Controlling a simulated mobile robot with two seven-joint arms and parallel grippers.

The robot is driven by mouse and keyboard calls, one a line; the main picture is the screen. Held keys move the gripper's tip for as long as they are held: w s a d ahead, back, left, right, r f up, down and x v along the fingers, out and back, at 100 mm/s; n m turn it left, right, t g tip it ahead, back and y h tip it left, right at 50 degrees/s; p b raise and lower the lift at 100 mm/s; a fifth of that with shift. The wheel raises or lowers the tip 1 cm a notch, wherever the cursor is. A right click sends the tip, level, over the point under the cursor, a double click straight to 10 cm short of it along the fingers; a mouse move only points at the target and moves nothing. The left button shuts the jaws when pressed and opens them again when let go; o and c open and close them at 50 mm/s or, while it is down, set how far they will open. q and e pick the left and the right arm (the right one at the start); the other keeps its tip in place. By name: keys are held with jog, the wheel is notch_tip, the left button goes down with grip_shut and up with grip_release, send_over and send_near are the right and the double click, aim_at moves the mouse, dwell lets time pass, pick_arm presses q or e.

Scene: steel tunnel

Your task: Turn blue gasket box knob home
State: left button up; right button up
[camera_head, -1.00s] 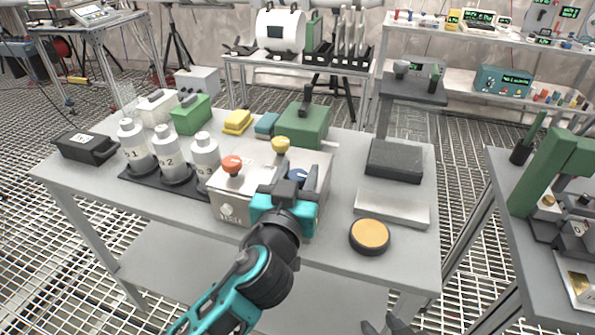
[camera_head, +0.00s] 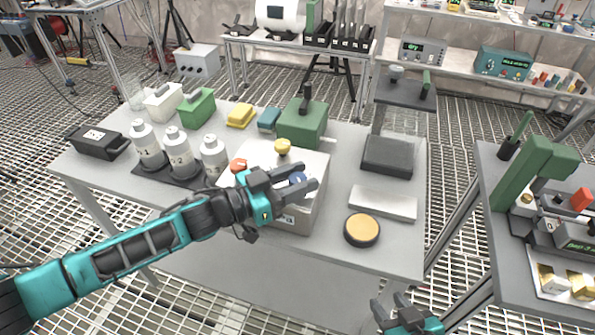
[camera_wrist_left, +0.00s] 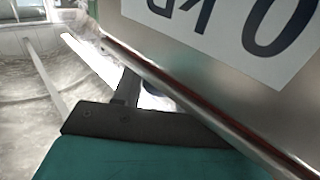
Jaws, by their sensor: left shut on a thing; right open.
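The blue knob (camera_head: 297,179) is on top of the pale metal box (camera_head: 308,160), at its right front, and is partly hidden by my left gripper. My left gripper (camera_head: 302,183) reaches in from the left over the box, its two dark fingers on either side of the blue knob and shut on it. The box also has an orange-red knob (camera_head: 238,166) and a yellow knob (camera_head: 283,147). My right gripper (camera_head: 404,305) is open and empty, low in front of the table.
White bottles (camera_head: 178,155) stand left of the box. A green box (camera_head: 303,124) stands behind it. An orange-topped puck (camera_head: 362,230) and a pale flat block (camera_head: 383,203) lie to the right. A second table with a green press (camera_head: 535,170) stands further right.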

pick_arm(q)
jog(key=shift+w+r+m+g+h, duration=0.15)
jog(key=shift+m+g+h, duration=0.15)
jog(key=shift+m+g, duration=0.35)
jog(key=shift+g, duration=0.35)
jog(key=o, duration=0.9)
jog(key=shift+o, duration=0.2)
jog(key=v, duration=1.3)
jog(key=shift+f, duration=0.25)
